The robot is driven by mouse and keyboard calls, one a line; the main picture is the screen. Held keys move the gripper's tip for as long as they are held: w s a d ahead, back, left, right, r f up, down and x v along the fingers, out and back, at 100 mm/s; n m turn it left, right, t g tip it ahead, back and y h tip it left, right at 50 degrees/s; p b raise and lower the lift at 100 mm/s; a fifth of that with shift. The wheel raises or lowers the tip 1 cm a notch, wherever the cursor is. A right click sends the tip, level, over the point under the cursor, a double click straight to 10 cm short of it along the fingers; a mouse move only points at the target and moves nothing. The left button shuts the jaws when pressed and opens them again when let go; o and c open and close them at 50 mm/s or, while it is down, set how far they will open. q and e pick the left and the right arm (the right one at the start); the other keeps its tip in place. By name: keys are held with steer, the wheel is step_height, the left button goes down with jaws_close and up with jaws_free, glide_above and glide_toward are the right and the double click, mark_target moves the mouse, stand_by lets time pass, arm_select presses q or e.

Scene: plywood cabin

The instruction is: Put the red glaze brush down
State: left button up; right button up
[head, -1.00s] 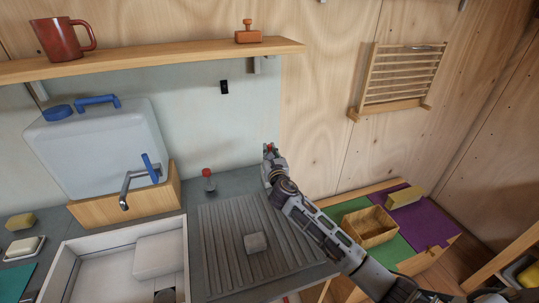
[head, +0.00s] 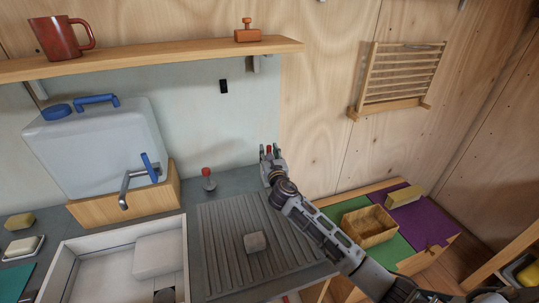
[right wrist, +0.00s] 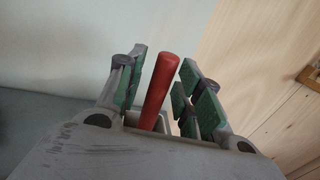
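The red glaze brush shows as a red handle (right wrist: 160,92) between the fingers of my right gripper in the right wrist view. Gaps show between the handle and the green finger pads on both sides, so the gripper is open around it. In the head view my right gripper (head: 269,152) is at the back right of the counter, with the brush's red tip (head: 269,148) between its spread fingers. The lower part of the brush is hidden, and I cannot tell what it rests on. My left gripper is not in view.
A red-topped object (head: 208,179) stands on the counter to the left. A grey block (head: 255,242) lies on the ribbed drainboard (head: 222,250). The white sink (head: 110,248) is further left. A wooden box (head: 368,228) stands at lower right, and a shelf (head: 190,56) hangs above.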

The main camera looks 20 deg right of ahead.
steer(key=shift+r, duration=0.2)
steer(key=s+a, duration=0.1)
steer(key=s, duration=1.1)
steer(key=shift+a, duration=0.15)
stand_by(0.6)
